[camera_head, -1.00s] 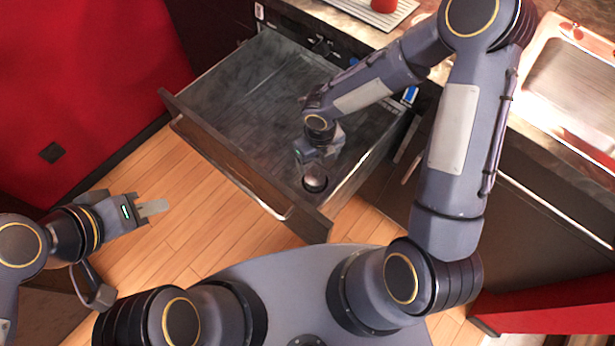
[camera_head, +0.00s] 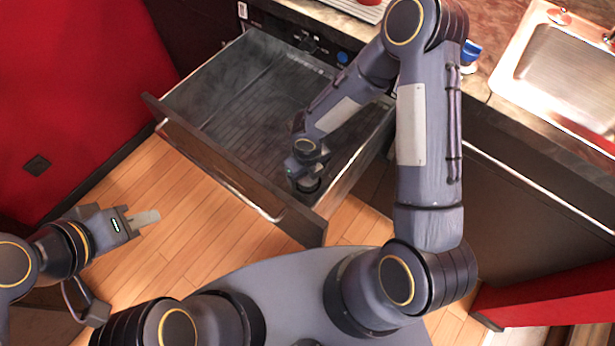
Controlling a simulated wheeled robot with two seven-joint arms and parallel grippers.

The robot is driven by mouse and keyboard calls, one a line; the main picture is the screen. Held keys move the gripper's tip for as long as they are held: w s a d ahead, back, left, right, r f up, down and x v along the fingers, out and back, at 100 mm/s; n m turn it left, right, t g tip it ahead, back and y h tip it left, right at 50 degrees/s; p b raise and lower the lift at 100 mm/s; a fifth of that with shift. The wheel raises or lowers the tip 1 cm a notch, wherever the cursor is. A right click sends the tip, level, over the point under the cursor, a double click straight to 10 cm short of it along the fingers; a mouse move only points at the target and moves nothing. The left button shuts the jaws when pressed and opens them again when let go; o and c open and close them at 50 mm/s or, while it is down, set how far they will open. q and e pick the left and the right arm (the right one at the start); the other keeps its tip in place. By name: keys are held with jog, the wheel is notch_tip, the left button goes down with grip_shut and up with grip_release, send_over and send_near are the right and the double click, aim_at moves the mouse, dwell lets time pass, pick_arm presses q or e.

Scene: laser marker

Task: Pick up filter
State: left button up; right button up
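The filter (camera_head: 309,186) appears to be the small dark round thing near the front right corner of the open drawer (camera_head: 240,100); it is mostly hidden under my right gripper. My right gripper (camera_head: 302,178) points down into the drawer right over it. Its fingers are hidden, so I cannot tell whether they are open or touch the thing. My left gripper (camera_head: 146,219) is outside the drawer at the left, above the wooden floor, with nothing visible in it. Its fingers overlap in this view.
The drawer's front panel (camera_head: 235,172) and right wall stand close to my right gripper. The rest of the drawer is empty. A counter with a metal sink (camera_head: 560,75) lies at the upper right, with a blue object (camera_head: 470,52) near it. A red wall (camera_head: 75,90) is at the left.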

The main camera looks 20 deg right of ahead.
jog(key=c, duration=1)
jog(key=shift+r, duration=0.1)
